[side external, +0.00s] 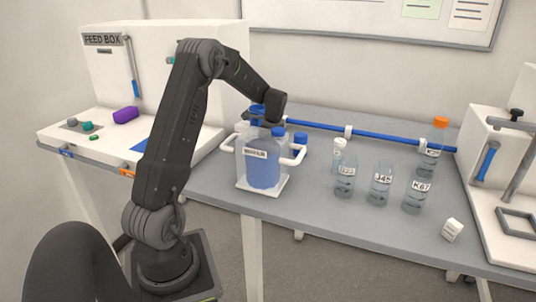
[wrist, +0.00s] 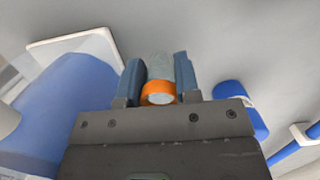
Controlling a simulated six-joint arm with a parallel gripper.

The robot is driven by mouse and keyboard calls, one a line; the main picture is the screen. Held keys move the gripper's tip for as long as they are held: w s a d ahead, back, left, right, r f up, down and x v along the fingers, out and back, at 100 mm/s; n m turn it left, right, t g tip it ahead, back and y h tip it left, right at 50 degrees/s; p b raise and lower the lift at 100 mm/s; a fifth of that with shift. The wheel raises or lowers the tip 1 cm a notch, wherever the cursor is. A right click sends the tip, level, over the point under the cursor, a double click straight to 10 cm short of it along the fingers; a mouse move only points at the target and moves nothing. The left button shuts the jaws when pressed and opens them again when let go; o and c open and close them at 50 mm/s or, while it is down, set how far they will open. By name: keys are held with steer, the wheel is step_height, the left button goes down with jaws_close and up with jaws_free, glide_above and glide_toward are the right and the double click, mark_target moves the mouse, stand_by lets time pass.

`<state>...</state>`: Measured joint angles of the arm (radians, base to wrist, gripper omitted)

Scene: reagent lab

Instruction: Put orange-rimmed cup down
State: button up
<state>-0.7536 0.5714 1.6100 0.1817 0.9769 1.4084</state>
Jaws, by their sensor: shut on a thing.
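In the wrist view, my gripper (wrist: 158,60) is shut on the orange-rimmed cup (wrist: 158,93). The cup sits between the two blue-grey fingers, with its orange rim toward the camera and its pale, clear body beyond. In the side view, the end of my arm (side external: 275,108) is at the large blue-filled container, toward its back. The fingers and the cup cannot be made out there. Whether the cup touches the bench is not clear from these frames.
The blue-filled container (side external: 263,170) stands on a white base close to my gripper. A blue-capped item (wrist: 240,108) is on the gripper's other side. Labelled bottles (side external: 380,185) and a small white block (side external: 452,230) stand to the right. A blue rail (side external: 375,134) runs along the back.

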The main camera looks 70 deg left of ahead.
steer(key=shift+f, duration=0.95)
steer(key=shift+f, duration=0.1)
steer(key=o, duration=1)
